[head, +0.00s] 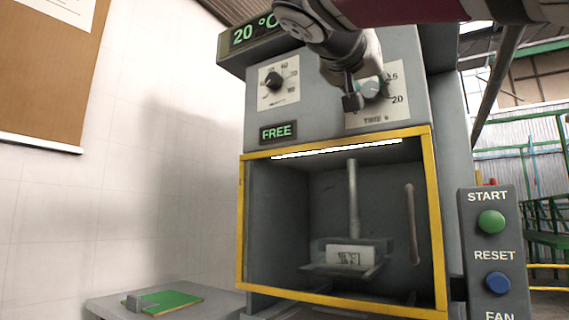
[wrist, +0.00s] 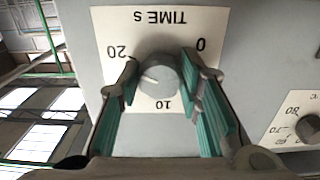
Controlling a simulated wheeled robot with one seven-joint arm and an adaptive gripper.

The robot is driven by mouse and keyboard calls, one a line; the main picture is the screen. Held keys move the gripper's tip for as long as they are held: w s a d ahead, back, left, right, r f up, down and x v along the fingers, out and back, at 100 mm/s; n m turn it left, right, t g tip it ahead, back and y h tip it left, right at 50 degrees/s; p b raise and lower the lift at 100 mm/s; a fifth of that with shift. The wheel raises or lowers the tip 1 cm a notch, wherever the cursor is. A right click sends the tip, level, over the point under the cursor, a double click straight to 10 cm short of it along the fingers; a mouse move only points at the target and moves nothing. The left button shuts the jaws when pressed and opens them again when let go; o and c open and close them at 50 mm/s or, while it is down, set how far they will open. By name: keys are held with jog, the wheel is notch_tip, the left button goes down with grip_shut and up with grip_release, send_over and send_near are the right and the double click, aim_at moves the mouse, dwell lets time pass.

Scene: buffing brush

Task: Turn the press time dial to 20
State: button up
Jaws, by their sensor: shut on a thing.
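The press time dial is a round grey knob (wrist: 157,74) on a white plate (wrist: 112,20) marked TIME s. In the wrist view the plate appears upside down, with 20 at left, 10 below and 0 at right. A pale mark shows on the knob's left part; its exact reading is hard to tell. My gripper (wrist: 160,82) has one finger on each side of the knob and is shut on it. In the head view my gripper (head: 368,92) reaches down from above and partly hides the dial plate (head: 386,115).
A second dial (head: 273,82) sits left on the panel. Displays read 20 °C (head: 253,32) and FREE (head: 275,133). Below is the yellow-framed press chamber (head: 240,215). A button box (head: 491,250) stands at right. A green plate (head: 172,301) lies on a side shelf at left.

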jog(key=shift+f, duration=0.1)
jog(key=o, duration=1.1)
jog(key=v, duration=1.2)
